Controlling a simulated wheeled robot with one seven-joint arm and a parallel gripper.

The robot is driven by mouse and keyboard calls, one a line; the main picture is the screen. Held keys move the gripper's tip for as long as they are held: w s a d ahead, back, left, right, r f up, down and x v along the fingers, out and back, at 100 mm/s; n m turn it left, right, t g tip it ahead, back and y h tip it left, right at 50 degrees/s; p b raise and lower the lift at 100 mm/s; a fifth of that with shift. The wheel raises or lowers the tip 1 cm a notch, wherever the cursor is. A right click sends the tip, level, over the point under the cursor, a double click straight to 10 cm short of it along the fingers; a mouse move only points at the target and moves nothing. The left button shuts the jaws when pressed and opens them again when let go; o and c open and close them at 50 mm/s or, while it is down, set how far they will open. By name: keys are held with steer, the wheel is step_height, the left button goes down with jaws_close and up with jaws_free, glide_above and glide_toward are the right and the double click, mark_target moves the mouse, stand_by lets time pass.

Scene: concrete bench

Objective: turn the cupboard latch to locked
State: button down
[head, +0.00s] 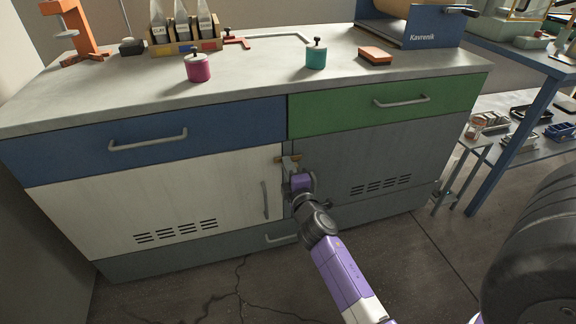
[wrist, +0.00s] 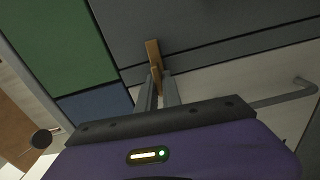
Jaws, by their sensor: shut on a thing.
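The cupboard latch (head: 279,159) is a small brass bar near the top inner corner of the white door (head: 160,205). In the wrist view the latch (wrist: 153,52) shows as a tan bar reaching across the dark gap between the white door and the grey panel (wrist: 220,25). In the head view it looks roughly level. My gripper (head: 289,163) is in front of the latch, and its fingers (wrist: 157,85) are shut on the latch's near part. The fingers hide part of the latch. The white door appears closed.
The door handle (head: 265,200) is just left of and below my gripper. A blue drawer (head: 200,135) and a green drawer (head: 350,112) are above.

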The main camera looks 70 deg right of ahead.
steer(key=shift+n, duration=0.5)
steer(key=c, duration=1.5)
jaws_free()
steer(key=shift+f, duration=0.1)
steer(key=b+v, duration=0.1)
steer(key=v, duration=0.6)
steer(key=shift+s+a+b, duration=0.25)
steer(key=shift+a+b, duration=0.05)
